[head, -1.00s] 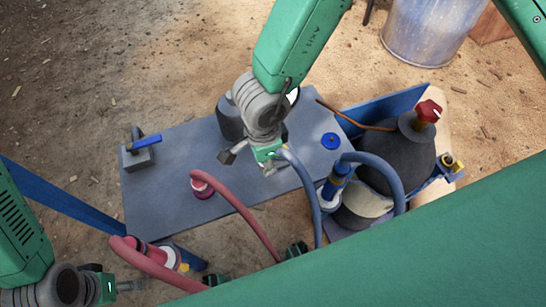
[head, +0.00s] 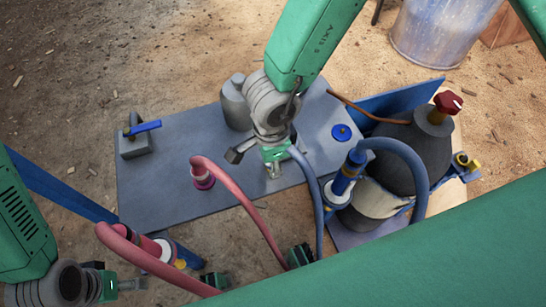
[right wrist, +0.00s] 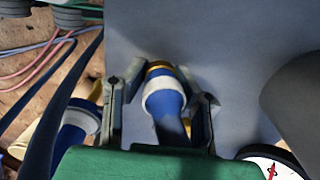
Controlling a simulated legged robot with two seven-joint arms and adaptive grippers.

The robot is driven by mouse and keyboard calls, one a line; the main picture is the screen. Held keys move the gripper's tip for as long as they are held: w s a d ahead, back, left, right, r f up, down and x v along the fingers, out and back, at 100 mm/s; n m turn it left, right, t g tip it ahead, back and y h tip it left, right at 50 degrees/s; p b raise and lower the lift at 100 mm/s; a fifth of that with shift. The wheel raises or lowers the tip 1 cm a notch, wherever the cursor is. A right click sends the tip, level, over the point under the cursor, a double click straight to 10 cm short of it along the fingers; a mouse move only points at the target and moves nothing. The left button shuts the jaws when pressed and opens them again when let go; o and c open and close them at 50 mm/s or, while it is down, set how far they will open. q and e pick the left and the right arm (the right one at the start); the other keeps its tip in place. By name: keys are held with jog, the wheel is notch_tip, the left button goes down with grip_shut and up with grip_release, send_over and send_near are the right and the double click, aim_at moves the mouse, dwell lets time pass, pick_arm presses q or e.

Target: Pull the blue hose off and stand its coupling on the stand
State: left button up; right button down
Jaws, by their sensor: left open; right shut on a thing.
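The blue hose (head: 312,195) runs from my right gripper (head: 272,168) down past the table's near edge. In the right wrist view, its blue coupling (right wrist: 165,92), with a white ring and a gold end, sits between the fingers of my right gripper (right wrist: 165,110), which is shut on it above the grey table. In the head view the fingers mostly hide this coupling. A round blue piece (head: 341,132), possibly the stand, lies on the table to the right of the gripper. My left gripper (head: 130,285) is open at the lower left, apart from the red hose.
A red hose (head: 240,190) arches from a fitting on the grey table (head: 165,190). A blue-handled valve (head: 140,135) is at the table's left. A grey bottle (head: 236,100) stands behind my right gripper. Another blue coupling (head: 346,175) stands beside a dark tank (head: 405,150).

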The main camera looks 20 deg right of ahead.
jog(key=shift+w+d, duration=0.2)
jog(key=shift+d, duration=0.2)
jog(key=shift+a+p, duration=0.15)
jog(key=shift+p, duration=0.2)
jog(key=c, duration=1.2)
grip_release()
notch_tip(320, 180, up, 12)
jog(key=shift+f, duration=0.1)
